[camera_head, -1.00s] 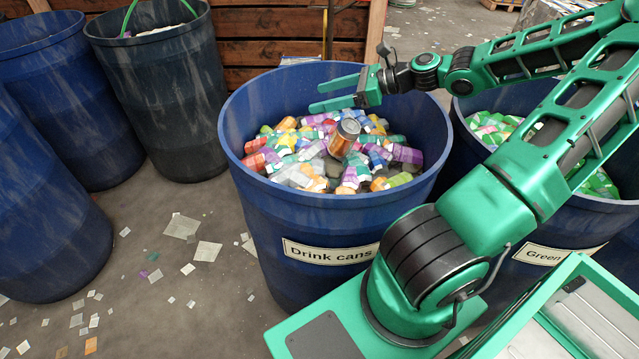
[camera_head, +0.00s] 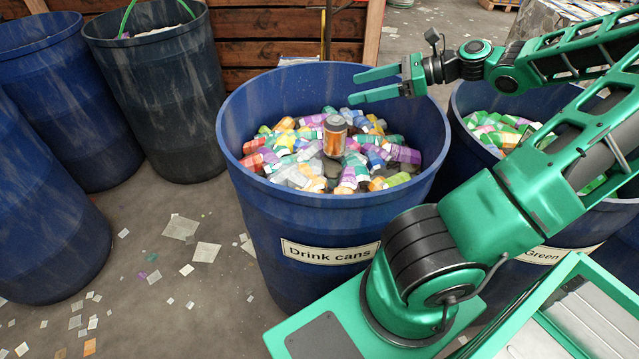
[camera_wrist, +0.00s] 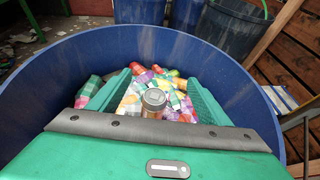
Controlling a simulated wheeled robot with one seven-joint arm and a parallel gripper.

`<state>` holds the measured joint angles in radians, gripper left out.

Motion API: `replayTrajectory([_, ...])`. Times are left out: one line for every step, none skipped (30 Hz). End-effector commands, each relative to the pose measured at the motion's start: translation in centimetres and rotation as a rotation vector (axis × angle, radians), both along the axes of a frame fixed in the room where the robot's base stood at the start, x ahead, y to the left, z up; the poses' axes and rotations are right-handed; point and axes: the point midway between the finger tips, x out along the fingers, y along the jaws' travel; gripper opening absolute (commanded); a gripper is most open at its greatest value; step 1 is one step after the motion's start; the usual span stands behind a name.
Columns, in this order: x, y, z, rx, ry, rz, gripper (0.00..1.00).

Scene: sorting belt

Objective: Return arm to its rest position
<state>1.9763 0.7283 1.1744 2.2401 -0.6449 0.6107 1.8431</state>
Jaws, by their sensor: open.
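My gripper (camera_head: 376,85) is open and empty over the back right of the blue "Drink cans" barrel (camera_head: 290,225), near its rim. An orange can with a grey top (camera_head: 334,138) stands upright on the heap of colourful cans in that barrel, apart from my fingers in the head view. In the wrist view my gripper (camera_wrist: 150,95) has its two green fingers spread, with the can's grey top (camera_wrist: 153,99) showing between them from above. The barrel's wall (camera_wrist: 235,80) curves around the heap there.
A second barrel labelled "Green" (camera_head: 545,254) holds green and white items at the right, partly behind my arm. Several blue barrels (camera_head: 160,95) stand at the left. A wooden plank wall (camera_head: 290,45) is behind. The floor (camera_head: 170,255) at left has scattered scraps.

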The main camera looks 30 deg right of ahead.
Motion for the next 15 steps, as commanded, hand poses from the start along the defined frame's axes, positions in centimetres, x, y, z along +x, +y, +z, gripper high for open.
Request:
replayTrajectory([0.0,0.0,0.0,0.0,0.0,0.0,0.71])
replayTrajectory([0.0,0.0,0.0,0.0,0.0,0.0,0.71])
replayTrajectory([0.0,0.0,0.0,0.0,0.0,0.0,0.71])
replayTrajectory([0.0,0.0,0.0,0.0,0.0,0.0,0.71])
replayTrajectory([0.0,0.0,0.0,0.0,0.0,0.0,0.71])
replayTrajectory([0.0,0.0,0.0,0.0,0.0,0.0,0.71])
replayTrajectory([0.0,0.0,0.0,0.0,0.0,0.0,0.71])
replayTrajectory([0.0,0.0,0.0,0.0,0.0,0.0,0.71])
replayTrajectory([0.0,0.0,0.0,0.0,0.0,0.0,0.71])
replayTrajectory([0.0,0.1,-0.1,-0.003,0.001,0.002,0.71])
replayTrajectory([0.1,0.1,-0.2,-0.007,0.002,0.005,0.71])
replayTrajectory([0.1,0.2,-0.6,-0.019,0.007,0.011,0.71])
replayTrajectory([0.2,0.3,-1.0,-0.032,0.01,0.018,0.71])
replayTrajectory([0.2,0.4,-1.5,-0.05,0.016,0.029,0.71])
replayTrajectory([0.3,0.6,-2.3,-0.081,0.023,0.046,0.71])
